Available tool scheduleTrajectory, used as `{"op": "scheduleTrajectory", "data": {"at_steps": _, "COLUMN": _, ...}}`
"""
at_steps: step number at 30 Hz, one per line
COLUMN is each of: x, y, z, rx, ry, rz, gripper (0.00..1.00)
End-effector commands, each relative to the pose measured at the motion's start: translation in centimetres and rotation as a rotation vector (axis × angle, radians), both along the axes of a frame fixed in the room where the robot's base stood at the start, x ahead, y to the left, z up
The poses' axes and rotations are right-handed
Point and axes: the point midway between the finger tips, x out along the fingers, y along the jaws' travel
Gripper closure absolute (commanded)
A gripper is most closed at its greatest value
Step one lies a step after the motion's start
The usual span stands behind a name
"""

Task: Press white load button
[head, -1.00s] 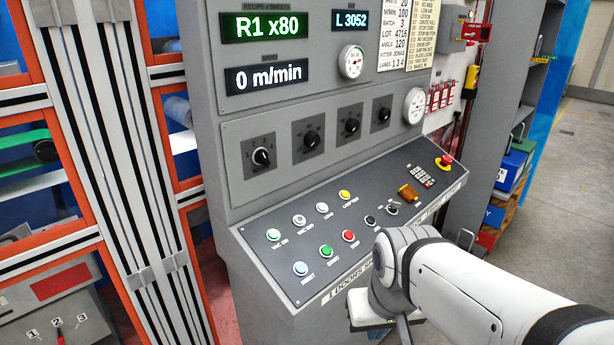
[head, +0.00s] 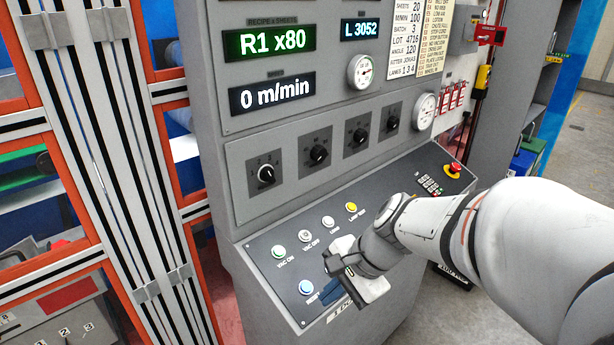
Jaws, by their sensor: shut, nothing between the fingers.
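The white load button (head: 328,221) is on the sloped control desk, in the upper row, between the vac off button (head: 305,236) and the yellow lamp test button (head: 351,208). Its small label is hard to read. My gripper (head: 328,296) is over the lower row of the desk, in front of and below the load button in the picture, and apart from it. Its dark fingers look shut and empty, pointing left near the blue reset button (head: 305,287). My gripper and wrist hide the lower-row buttons to the right of it.
The pale green vac on button (head: 278,251) is at the row's left end. A red emergency stop (head: 454,168) and a keypad (head: 429,185) are at the desk's right. Several black knobs, one of them a dial (head: 266,174), are on the upright panel behind. An orange-framed rack (head: 185,160) stands left.

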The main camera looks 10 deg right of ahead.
Motion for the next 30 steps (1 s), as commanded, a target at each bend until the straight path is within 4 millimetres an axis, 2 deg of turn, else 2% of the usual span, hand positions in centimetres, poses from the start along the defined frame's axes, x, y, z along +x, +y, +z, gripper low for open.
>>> {"op": "scheduleTrajectory", "data": {"at_steps": 1, "x": 1.7, "y": 0.3, "z": 1.9, "rx": 0.107, "ry": 0.073, "rz": -0.166, "gripper": 1.0}}
{"op": "scheduleTrajectory", "data": {"at_steps": 5, "x": 6.9, "y": 0.4, "z": 4.5, "rx": 0.414, "ry": 0.275, "rz": -0.614, "gripper": 1.0}}
{"op": "scheduleTrajectory", "data": {"at_steps": 9, "x": 12.6, "y": -1.6, "z": 6.7, "rx": 0.735, "ry": 0.488, "rz": -1.039, "gripper": 1.0}}
{"op": "scheduleTrajectory", "data": {"at_steps": 12, "x": 15.8, "y": -3.8, "z": 7.6, "rx": 0.931, "ry": 0.615, "rz": -1.266, "gripper": 1.0}}
{"op": "scheduleTrajectory", "data": {"at_steps": 15, "x": 18.1, "y": -5.7, "z": 8.1, "rx": 1.079, "ry": 0.705, "rz": -1.419, "gripper": 1.0}}
{"op": "scheduleTrajectory", "data": {"at_steps": 21, "x": 19.8, "y": -7.6, "z": 8.2, "rx": 1.212, "ry": 0.781, "rz": -1.54, "gripper": 1.0}}
{"op": "scheduleTrajectory", "data": {"at_steps": 30, "x": 19.8, "y": -7.7, "z": 8.2, "rx": 1.216, "ry": 0.783, "rz": -1.543, "gripper": 1.0}}
